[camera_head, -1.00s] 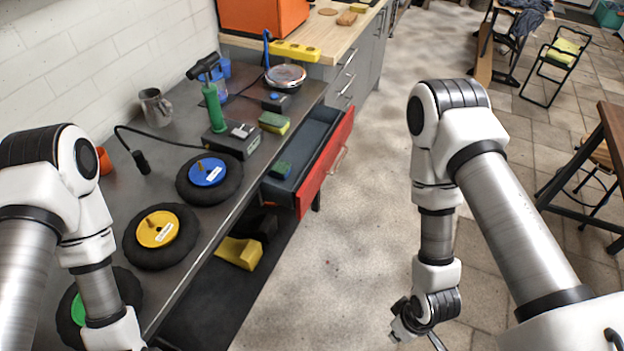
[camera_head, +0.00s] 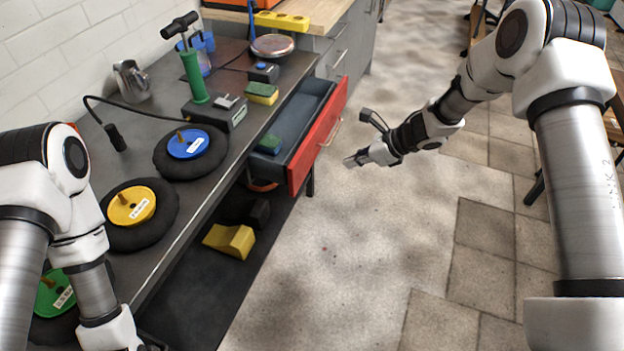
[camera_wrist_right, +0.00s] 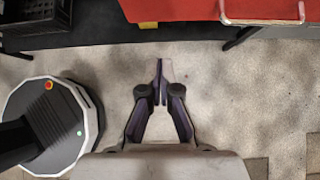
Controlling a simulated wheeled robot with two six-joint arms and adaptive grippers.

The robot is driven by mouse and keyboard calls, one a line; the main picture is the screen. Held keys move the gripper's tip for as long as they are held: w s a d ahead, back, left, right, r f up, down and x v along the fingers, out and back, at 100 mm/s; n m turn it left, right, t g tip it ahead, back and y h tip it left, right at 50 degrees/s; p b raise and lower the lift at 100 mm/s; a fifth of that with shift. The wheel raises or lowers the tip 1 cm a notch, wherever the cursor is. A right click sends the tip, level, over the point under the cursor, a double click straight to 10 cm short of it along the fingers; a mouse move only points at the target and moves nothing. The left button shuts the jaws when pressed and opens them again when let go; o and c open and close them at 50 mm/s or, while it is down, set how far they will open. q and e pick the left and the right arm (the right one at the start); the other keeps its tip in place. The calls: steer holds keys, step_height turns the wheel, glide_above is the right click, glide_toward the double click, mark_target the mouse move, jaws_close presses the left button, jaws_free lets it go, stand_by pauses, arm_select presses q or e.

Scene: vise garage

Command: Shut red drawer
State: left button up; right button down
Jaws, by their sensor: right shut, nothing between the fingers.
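The red drawer (camera_head: 318,137) is pulled out from under the dark workbench, with its red front facing right. In the right wrist view the red front (camera_wrist_right: 180,9) and the handle (camera_wrist_right: 262,12) show at the top edge. My right gripper (camera_head: 350,161) is shut and empty, to the right of the drawer front and apart from it. It also shows in the right wrist view (camera_wrist_right: 159,66). My left arm is over the near left of the bench; its gripper is out of frame.
The workbench (camera_head: 205,185) holds wheels with blue, yellow and green hubs, a green pump (camera_head: 194,76), a metal mug (camera_head: 131,80) and a sponge. A yellow block (camera_head: 229,240) lies on the lower shelf. The floor (camera_head: 330,250) right of the bench is clear.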

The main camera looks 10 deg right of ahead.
steer(key=x, duration=0.4)
steer(key=a+r+p+x, duration=0.1)
steer(key=x, duration=0.2)
steer(key=w+x, duration=0.1)
steer(key=x, duration=0.3)
steer(key=shift+w+a+r+p, duration=0.1)
steer(key=shift+a+r+p, duration=0.05)
steer(key=shift+a+p, duration=0.3)
steer(key=shift+w+a, duration=0.25)
steer(key=shift+a, duration=0.15)
